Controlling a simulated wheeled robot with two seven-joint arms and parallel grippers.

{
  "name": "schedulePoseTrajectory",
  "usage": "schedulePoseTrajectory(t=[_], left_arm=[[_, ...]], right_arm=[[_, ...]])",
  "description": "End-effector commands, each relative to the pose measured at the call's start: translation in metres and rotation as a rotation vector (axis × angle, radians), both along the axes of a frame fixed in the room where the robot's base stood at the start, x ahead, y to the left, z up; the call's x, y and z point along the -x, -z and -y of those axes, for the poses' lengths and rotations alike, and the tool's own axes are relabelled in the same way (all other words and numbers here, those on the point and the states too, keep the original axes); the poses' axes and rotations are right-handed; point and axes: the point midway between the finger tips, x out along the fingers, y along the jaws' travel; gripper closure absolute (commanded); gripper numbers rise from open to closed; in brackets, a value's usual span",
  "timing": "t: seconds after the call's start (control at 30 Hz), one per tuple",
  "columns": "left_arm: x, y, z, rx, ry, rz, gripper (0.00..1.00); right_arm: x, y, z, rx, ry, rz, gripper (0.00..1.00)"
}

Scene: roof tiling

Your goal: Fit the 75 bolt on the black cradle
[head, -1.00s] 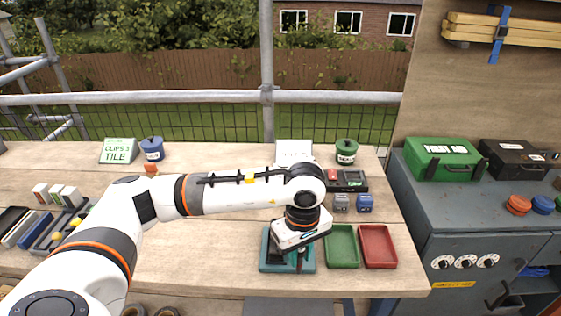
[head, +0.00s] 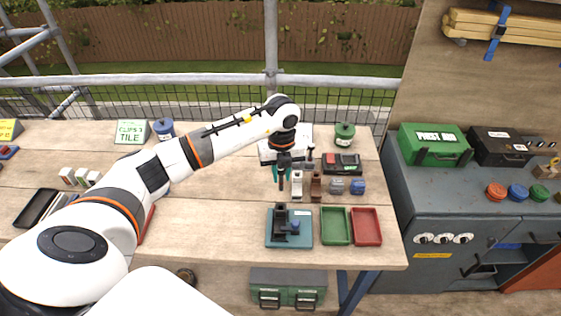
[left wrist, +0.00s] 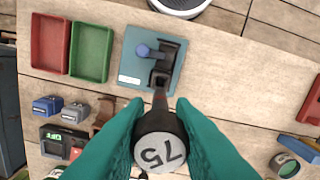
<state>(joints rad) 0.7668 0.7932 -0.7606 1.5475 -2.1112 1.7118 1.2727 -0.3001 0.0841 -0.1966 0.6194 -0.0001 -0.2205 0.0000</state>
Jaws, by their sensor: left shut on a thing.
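The 75 bolt (left wrist: 160,150) is dark with a round grey head marked 75. My left gripper (left wrist: 158,145) is shut on it, with teal fingers on both sides of the head. In the head view this gripper (head: 284,168) hangs over the bench behind the black cradle, apart from it. The black cradle (head: 281,218) stands on a teal plate (head: 273,240) with a blue knob beside it. In the left wrist view the cradle (left wrist: 168,62) lies beyond the bolt's shaft; the bolt's far end is hard to tell from it. My right gripper is not in view.
A green tray (head: 335,226) and a red tray (head: 367,227) sit right of the plate. Small grey and blue blocks (head: 357,187) and a device (head: 342,164) stand behind them. The bench left of the plate is mostly clear.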

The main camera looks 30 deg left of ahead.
Motion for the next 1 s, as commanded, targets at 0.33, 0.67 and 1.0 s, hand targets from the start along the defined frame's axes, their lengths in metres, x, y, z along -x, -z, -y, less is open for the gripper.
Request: schedulePoseTrajectory(t=[0.33, 0.67, 1.0], left_arm=[[-0.001, 0.007, -0.003, 0.001, -0.083, 0.001, 1.0], [-0.001, 0.032, -0.003, 0.001, -0.081, 0.001, 1.0], [-0.001, 0.059, -0.003, 0.001, -0.08, 0.001, 1.0]], right_arm=[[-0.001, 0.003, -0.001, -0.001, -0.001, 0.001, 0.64], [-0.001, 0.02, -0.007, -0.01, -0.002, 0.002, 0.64], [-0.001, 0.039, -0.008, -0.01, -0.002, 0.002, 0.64]])
